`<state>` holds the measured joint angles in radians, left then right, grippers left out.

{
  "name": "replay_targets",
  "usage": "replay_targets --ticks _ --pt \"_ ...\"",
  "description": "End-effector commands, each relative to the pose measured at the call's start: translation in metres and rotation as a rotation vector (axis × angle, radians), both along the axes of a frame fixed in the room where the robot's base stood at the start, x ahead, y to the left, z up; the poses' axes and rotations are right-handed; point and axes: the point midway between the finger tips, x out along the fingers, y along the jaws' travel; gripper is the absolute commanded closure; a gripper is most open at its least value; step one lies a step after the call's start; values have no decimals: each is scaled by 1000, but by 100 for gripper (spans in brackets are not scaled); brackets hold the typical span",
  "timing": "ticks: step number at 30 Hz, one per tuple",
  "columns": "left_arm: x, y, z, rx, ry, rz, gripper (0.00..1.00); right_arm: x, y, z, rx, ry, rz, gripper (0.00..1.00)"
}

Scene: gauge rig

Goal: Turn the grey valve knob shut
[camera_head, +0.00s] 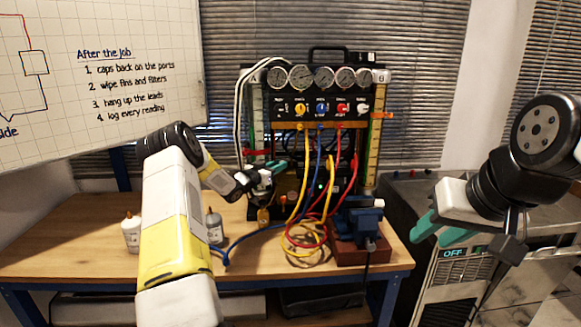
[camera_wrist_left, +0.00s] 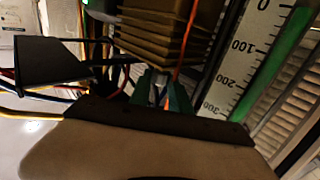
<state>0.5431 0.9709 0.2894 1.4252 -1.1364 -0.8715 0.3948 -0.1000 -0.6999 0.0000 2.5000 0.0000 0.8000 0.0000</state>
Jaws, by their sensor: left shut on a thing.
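My left gripper (camera_head: 272,170) is at the lower left of the gauge rig (camera_head: 320,124), in front of its dark lower part. In the left wrist view its green fingers (camera_wrist_left: 160,92) are close together with a small grey piece between them, which looks to be the grey valve knob (camera_wrist_left: 155,93). The fingers and the dim light hide most of the knob, so its turn angle cannot be told. In the head view the knob is not clear behind the gripper. My right gripper (camera_head: 441,231) is open and empty, right of the workbench.
Yellow, blue and red hoses (camera_head: 303,226) hang from the rig and coil on the workbench (camera_head: 70,248). A blue vise (camera_head: 362,221) stands at the right. A white bottle (camera_head: 131,234) and a grey bottle (camera_head: 214,227) stand left, near my left arm.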

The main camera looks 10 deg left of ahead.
Motion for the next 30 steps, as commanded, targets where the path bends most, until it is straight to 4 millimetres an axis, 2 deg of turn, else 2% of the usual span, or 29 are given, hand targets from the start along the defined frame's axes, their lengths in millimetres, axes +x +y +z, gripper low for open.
replay_targets --ticks 12,30 --pt "4 5 -1 3 0 -242 100 0 0 0 0 0 0 64" --pt "4 6 0 -1 -1 -300 100 0 0 0 0 0 0 64"
